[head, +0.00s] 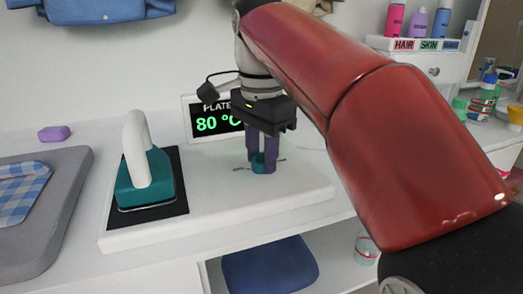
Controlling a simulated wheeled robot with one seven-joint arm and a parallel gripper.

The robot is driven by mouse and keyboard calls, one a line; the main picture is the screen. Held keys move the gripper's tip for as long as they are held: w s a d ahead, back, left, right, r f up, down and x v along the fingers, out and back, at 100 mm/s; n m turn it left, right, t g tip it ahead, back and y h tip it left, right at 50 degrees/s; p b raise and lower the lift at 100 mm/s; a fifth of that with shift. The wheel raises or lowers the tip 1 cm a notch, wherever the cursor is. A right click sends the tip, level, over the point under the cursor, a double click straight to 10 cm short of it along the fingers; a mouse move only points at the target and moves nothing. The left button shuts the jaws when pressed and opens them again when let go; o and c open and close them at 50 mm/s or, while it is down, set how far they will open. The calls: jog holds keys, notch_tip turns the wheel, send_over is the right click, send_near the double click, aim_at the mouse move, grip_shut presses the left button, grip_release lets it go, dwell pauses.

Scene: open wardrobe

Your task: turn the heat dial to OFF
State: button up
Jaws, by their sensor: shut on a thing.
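The heat dial (259,163) is a small teal knob on the white base (225,202). My gripper (263,167) points down over it, with its two purple fingers shut on the dial from either side. Small dark marks show on the base beside the dial, but I cannot read them. The fingers hide part of the dial, so its pointing direction cannot be told. A display (209,120) behind reads "PLATE" and 80 °C in green, partly covered by my gripper.
A teal iron (150,182) with a white handle stands on a black plate (176,199) left of the dial. A grey board (62,215) with a checked cloth (22,186) lies far left. Bottles (417,22) stand on a small drawer unit at the upper right. My red arm covers the right side.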

jog(key=shift+r, duration=0.1)
jog(key=n+p, duration=0.2)
jog(key=n, duration=0.1)
jog(key=shift+d+r, duration=0.1)
jog(key=n+p, duration=0.1)
jog(key=n, duration=0.2)
jog(key=shift+n, duration=0.4)
jog(key=n, duration=0.3)
jog(key=shift+n, duration=0.3)
jog(key=n, duration=0.3)
jog(key=shift+n, duration=0.4)
jog(key=n, duration=0.3)
jog(key=shift+n, duration=0.3)
jog(key=n, duration=0.3)
jog(key=shift+n, duration=0.3)
jog(key=n, duration=0.6)
jog(key=shift+n, duration=0.3)
